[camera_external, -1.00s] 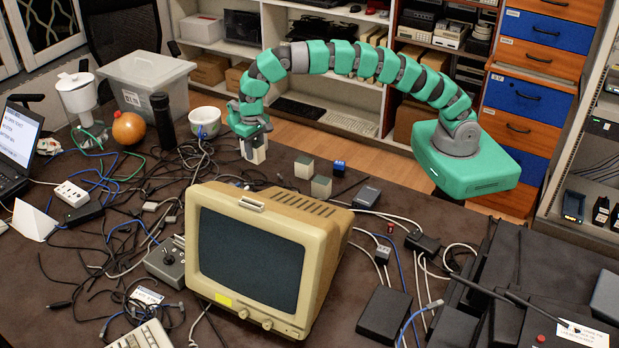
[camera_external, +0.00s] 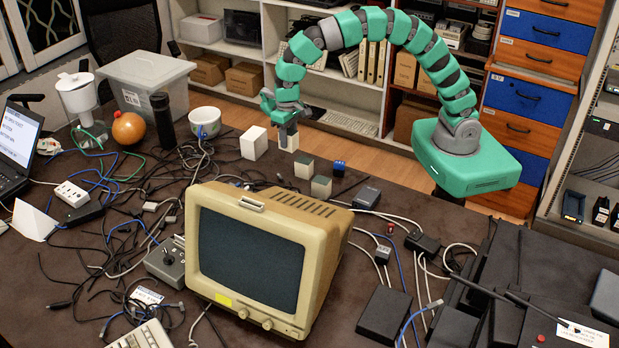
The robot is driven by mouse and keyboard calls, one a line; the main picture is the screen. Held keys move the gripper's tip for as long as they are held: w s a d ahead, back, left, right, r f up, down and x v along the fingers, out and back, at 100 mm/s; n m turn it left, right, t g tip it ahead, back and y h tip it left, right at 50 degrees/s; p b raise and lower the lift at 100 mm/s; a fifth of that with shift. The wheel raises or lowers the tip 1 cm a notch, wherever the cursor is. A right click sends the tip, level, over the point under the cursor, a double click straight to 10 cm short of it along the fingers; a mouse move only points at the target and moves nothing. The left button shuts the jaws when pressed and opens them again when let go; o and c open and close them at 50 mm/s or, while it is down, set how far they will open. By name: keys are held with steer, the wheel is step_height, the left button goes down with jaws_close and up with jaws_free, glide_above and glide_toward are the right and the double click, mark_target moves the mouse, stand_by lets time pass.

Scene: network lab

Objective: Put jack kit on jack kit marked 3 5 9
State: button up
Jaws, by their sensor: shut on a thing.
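My gripper (camera_external: 286,122) is above the back part of the table, shut on a small pale box (camera_external: 289,141), a jack kit by its look. Its upper part is hidden by the fingers. Just below and to the right stands a pale box with a dark top (camera_external: 304,167). A similar dark-topped box (camera_external: 321,187) stands in front of it, to the right. Both look like jack kits. No marking can be read, so I cannot tell which one is 3 5 9. The held box appears slightly apart from the box below.
A larger white box (camera_external: 254,143) stands left of my gripper. A small blue item (camera_external: 339,168) lies right of the boxes. An old beige monitor (camera_external: 262,250) stands in front, with cables around it. A white pot (camera_external: 205,122) is farther left.

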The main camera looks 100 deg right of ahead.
steer(key=s, duration=2.1)
glide_above(304, 160)
step_height(304, 160, down, 3)
steer(key=shift+r, duration=0.2)
steer(key=shift+f+b, duration=0.45)
steer(key=shift+f, duration=1.2)
steer(key=o, duration=1)
steer(key=shift+f, duration=0.15)
steer(key=shift+o, duration=0.2)
step_height(304, 160, up, 12)
steer(key=p, duration=0.1)
